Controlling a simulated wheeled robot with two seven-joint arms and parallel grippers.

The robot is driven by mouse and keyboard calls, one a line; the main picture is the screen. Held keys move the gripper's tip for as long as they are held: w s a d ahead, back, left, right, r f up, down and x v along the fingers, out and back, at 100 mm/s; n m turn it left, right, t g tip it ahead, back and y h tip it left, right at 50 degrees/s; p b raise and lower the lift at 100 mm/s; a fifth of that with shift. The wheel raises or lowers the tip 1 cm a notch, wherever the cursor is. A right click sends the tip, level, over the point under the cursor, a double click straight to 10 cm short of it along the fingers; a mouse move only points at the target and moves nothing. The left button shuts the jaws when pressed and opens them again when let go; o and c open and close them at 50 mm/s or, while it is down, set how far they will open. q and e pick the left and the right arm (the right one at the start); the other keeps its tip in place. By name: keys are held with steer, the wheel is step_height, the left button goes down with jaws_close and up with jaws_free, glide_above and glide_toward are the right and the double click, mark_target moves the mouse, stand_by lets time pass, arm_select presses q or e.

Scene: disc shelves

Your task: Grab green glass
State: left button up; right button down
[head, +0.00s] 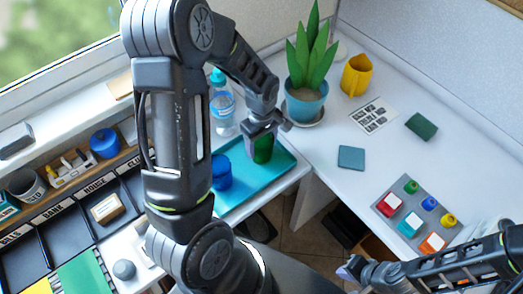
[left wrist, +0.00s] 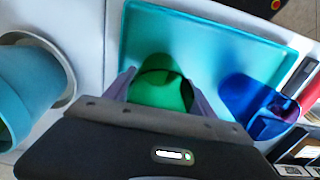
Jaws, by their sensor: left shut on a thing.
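The green glass (head: 263,149) stands on the teal tray (head: 285,160) at the centre of the head view. My left gripper (head: 262,130) comes down on it from above and is shut on it. In the left wrist view the green glass (left wrist: 158,88) sits between the two light purple fingers, with the tray (left wrist: 215,45) behind it. I cannot tell whether the glass is touching the tray or just above it. My right gripper (head: 351,268) is low at the right of the head view, away from the glass, with its fingertips apart and nothing between them.
A blue cup (head: 221,172) is close beside the glass on the tray. A water bottle (head: 222,108) and a potted plant (head: 306,100) stand behind. A yellow mug (head: 356,75) and a grey board of coloured pieces (head: 411,228) are on the right desk.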

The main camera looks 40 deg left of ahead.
arm_select(q)
steer(key=c, duration=0.9)
steer(key=shift+r, duration=0.1)
step_height(320, 180, up, 10)
steer(key=shift+f+b, duration=0.1)
steer(key=shift+b, duration=0.3)
